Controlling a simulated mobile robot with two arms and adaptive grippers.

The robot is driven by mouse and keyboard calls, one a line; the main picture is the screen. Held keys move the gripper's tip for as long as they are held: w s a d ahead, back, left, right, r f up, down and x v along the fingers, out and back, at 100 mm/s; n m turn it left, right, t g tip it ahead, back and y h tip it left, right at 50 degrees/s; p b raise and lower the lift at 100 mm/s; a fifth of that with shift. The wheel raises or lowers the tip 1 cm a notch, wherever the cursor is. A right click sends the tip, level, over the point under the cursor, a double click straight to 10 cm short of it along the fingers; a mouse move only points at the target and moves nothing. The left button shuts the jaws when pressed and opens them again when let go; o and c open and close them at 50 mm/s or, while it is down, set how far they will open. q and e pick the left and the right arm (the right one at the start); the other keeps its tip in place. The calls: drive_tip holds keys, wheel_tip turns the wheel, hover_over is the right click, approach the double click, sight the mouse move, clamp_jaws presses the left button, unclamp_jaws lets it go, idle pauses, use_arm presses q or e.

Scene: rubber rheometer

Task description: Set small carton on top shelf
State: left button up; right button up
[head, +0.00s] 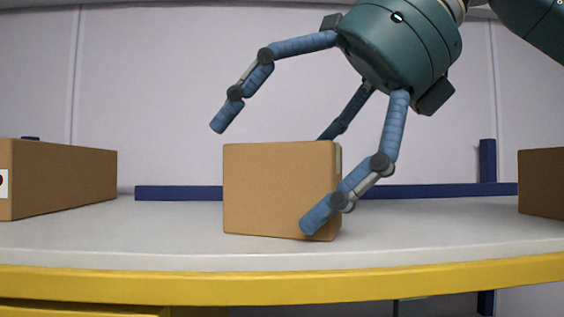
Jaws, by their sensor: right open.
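The small carton (265,190) is a plain brown box standing upright on the white shelf board (430,233), near its front edge. My right gripper (268,178) comes in from the upper right with its blue fingers spread wide. One finger hangs in the air above and left of the carton. Another reaches down in front of the carton's lower right corner; I cannot tell whether it touches. A third finger is partly hidden behind the carton's top right. My left gripper is not in view.
A larger brown carton (65,178) with a white label stands at the left. Another brown carton (542,183) is at the right edge. A yellow beam (280,287) runs along the shelf front, and a blue rail (178,193) along the back. The board is clear on both sides of the small carton.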

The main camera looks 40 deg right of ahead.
drive_tip(key=v, duration=1.2)
drive_tip(key=shift+d+f, duration=0.1)
